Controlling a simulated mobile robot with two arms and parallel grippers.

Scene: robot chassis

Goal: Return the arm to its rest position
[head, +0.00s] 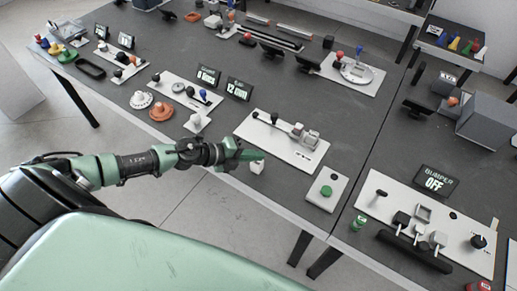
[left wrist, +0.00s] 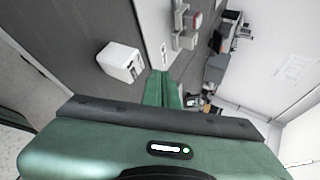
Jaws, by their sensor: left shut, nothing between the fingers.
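My left arm reaches in from the left in the head view. Its gripper (head: 243,156) is near the front edge of the dark table (head: 325,112), beside a small white block (head: 257,166). The left wrist view shows the green fingers (left wrist: 162,90) together with nothing between them. The white block (left wrist: 120,62) stands to the left of the fingers in that view, apart from them. My right gripper is in neither view.
A white panel (head: 262,136) with grey blocks lies beyond the gripper. A plate with a green button (head: 326,191) is to its right. Another panel with knobs (head: 385,205) and a "BUMPER OFF" display (head: 436,181) are farther right. Open floor lies before the table.

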